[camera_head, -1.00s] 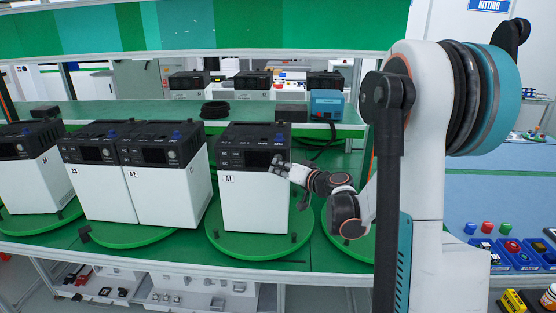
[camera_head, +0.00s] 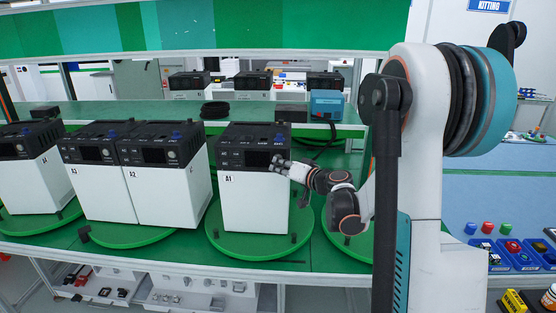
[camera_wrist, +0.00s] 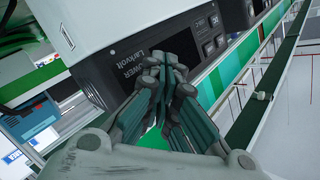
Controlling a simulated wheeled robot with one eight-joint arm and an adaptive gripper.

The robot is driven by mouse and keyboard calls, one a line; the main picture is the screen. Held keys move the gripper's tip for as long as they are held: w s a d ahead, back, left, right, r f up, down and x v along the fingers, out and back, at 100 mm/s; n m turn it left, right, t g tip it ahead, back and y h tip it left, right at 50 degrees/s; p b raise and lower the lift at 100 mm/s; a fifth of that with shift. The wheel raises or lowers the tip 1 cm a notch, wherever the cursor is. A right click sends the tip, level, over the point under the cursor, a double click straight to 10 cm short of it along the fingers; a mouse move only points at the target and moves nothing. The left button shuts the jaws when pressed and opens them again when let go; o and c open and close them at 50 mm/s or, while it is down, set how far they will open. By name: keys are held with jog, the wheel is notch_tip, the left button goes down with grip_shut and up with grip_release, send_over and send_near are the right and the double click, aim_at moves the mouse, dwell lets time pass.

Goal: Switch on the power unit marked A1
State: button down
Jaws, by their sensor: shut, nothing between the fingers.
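The power unit marked A1 (camera_head: 256,205) has a white body and a black top section with a dark screen and small buttons. It stands upright on a round green turntable (camera_head: 221,246). A blue part shows on its top right. My gripper (camera_head: 277,162) is shut and empty at the right part of its black front panel. In the wrist view, my closed fingertips (camera_wrist: 169,76) are over the lower edge of a dark panel (camera_wrist: 125,62) with "POWER" lettering and buttons. The fingers hide part of this panel. I cannot tell whether they touch it.
Units A2 (camera_head: 165,195) and A3 (camera_head: 104,193) stand side by side on another turntable to the left. Another unit (camera_head: 28,182) stands at the far left. A black coil (camera_head: 215,110) and a blue box (camera_head: 327,104) lie on the shelf behind.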

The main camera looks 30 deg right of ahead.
jog(key=shift+w, duration=0.1)
dwell(0.5)
jog(key=shift+s+a, duration=0.4)
jog(key=shift+s, duration=0.25)
jog(key=s+a, duration=0.1)
jog(key=s, duration=0.1)
jog(key=s+a, duration=0.1)
jog(key=s, duration=0.1)
jog(key=shift+a+b, duration=0.3)
jog(key=shift+a, duration=0.05)
dwell(0.7)
